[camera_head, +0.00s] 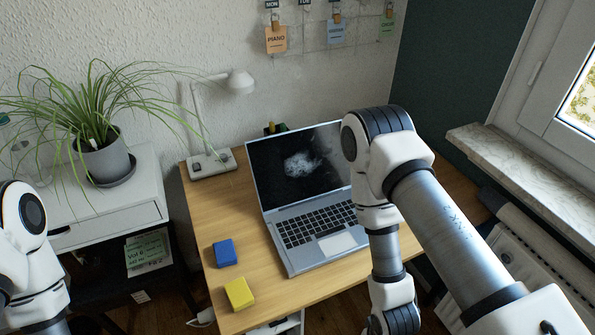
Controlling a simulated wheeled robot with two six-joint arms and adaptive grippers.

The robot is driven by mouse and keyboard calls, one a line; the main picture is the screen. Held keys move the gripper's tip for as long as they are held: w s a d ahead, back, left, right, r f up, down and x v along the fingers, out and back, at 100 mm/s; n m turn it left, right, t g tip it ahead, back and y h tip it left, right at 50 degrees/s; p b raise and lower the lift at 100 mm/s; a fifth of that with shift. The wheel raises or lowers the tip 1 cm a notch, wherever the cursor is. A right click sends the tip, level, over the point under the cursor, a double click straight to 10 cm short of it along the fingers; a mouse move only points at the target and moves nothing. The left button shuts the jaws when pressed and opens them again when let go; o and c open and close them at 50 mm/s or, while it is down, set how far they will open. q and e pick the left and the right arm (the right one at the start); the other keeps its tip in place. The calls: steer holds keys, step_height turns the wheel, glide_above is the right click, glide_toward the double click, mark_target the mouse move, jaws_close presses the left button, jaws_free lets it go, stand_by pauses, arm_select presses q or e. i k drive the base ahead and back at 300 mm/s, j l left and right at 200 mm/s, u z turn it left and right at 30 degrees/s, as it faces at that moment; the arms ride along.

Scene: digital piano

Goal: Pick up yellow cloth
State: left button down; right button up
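The yellow cloth (239,293) looks like a small folded block. It lies flat on the wooden desk (222,293), near the front edge and left of the laptop. My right arm comes in from the right and reaches down past the laptop's right side. Its wrist leaves the picture at the bottom, so the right gripper is out of view. Part of my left arm shows at the left edge; the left gripper is out of view. Nothing touches the yellow cloth.
A blue folded block (225,253) lies just behind the yellow cloth. An open laptop (318,237) stands to the right. A white lamp (212,163) stands at the back left. A potted plant (102,158) sits on a white cabinet (142,205). Bare desk surrounds the cloth.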

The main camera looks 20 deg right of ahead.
mark_target(240, 296)
steer(key=j, duration=1.45)
steer(key=i, duration=0.05)
